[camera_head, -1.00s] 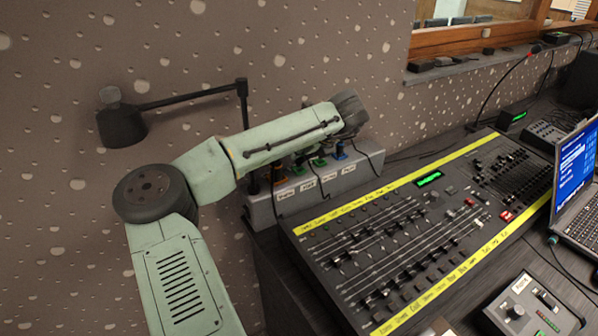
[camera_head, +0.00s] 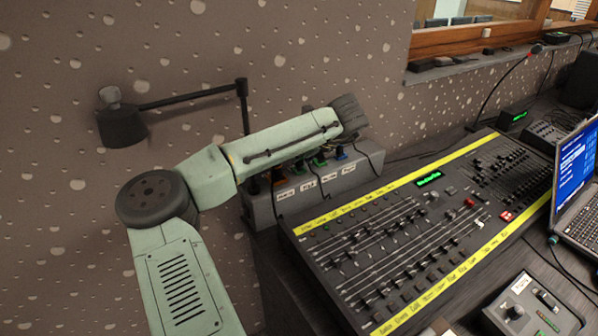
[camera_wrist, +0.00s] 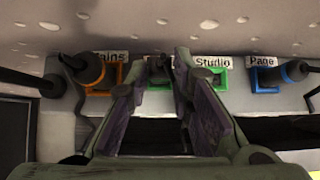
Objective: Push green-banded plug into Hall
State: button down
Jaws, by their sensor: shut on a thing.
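My gripper (camera_wrist: 160,62) is centred in the wrist view, its two fingers closed around a dark plug (camera_wrist: 158,68) at the panel. Green shows behind the fingers, but the plug's own band is mostly covered. How deep the plug sits cannot be told. The socket label behind the left finger is hidden, so I cannot read Hall. To the right, a green frame (camera_wrist: 222,84) sits under the Studio label (camera_wrist: 213,62). In the head view my forearm covers the gripper and most of the plug; the grey socket box (camera_head: 262,212) shows below it.
An orange-framed plug (camera_wrist: 88,68) stands left under a partly covered label ending in "ains". A blue-framed plug (camera_wrist: 290,72) stands right by the Page label (camera_wrist: 262,50). The fader desk (camera_head: 400,240) lies in front of the box.

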jog(key=shift+f, duration=0.5)
dwell(1.0)
jog(key=c, duration=1.3)
grip_release()
jog(key=shift+c, duration=0.2)
jog(key=shift+c, duration=1.1)
jog(key=v, duration=0.7)
